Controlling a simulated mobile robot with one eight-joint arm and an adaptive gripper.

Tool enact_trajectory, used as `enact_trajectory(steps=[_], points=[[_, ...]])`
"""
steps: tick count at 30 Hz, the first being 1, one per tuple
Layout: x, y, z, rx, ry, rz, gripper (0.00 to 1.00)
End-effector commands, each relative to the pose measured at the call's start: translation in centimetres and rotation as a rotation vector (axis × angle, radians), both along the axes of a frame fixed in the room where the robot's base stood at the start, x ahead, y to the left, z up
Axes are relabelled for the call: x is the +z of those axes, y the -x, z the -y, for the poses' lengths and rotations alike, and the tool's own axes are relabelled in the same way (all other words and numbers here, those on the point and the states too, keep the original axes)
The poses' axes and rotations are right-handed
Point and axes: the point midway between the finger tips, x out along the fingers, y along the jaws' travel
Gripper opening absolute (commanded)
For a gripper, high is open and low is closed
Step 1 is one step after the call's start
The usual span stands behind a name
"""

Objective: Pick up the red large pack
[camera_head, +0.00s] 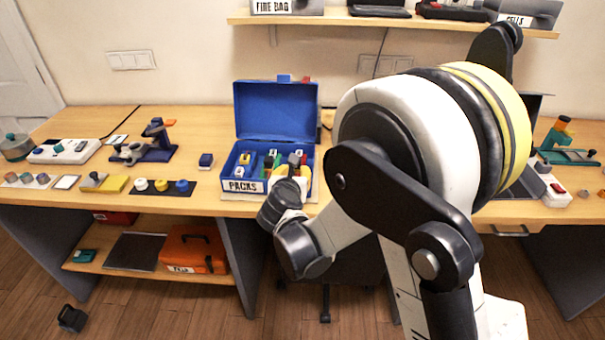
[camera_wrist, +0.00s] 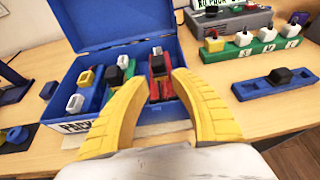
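The blue box (camera_head: 243,203) labelled PACKS stands open on the bench with its lid raised. It fills the left half of the wrist view (camera_wrist: 108,118). A red pack (camera_wrist: 159,88) with a dark and light top sits in its right part. In the wrist view it shows between my two yellow fingers; how large it is beside the others is hard to tell. My gripper (camera_wrist: 160,80) is open, over the front of the box, with gaps beside the red pack. In the head view my gripper (camera_head: 292,170) partly hides the box's contents.
Blue packs (camera_wrist: 80,92) and a green pack (camera_wrist: 121,68) sit left of the red one. Right of the box are a green rack (camera_wrist: 240,48) and a blue holder (camera_wrist: 278,84). The raised lid (camera_head: 277,110) stands behind, and a shelf (camera_head: 400,24) hangs above.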

Motion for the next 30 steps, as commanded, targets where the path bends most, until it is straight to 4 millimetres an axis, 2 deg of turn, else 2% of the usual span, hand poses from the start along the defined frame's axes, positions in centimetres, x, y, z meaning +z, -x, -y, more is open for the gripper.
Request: enact_trajectory(steps=[3, 10, 18, 25, 27, 28, 30], points=[[-1.1, -2.0, 0.2, -0.003, -0.002, -0.001, 0.29], [-1.8, -3.8, 0.3, -0.002, -0.002, -0.001, 0.29], [-3.4, -7.5, 0.5, -0.002, -0.003, -0.001, 0.29], [-3.2, -7.6, 0.5, -0.002, -0.004, -0.001, 0.28], [-3.2, -7.6, 0.5, -0.002, -0.004, -0.002, 0.07], [-3.2, -7.6, 0.5, -0.002, -0.004, -0.002, 0.00], [-3.2, -7.6, 0.5, -0.002, -0.004, -0.002, 0.00]])
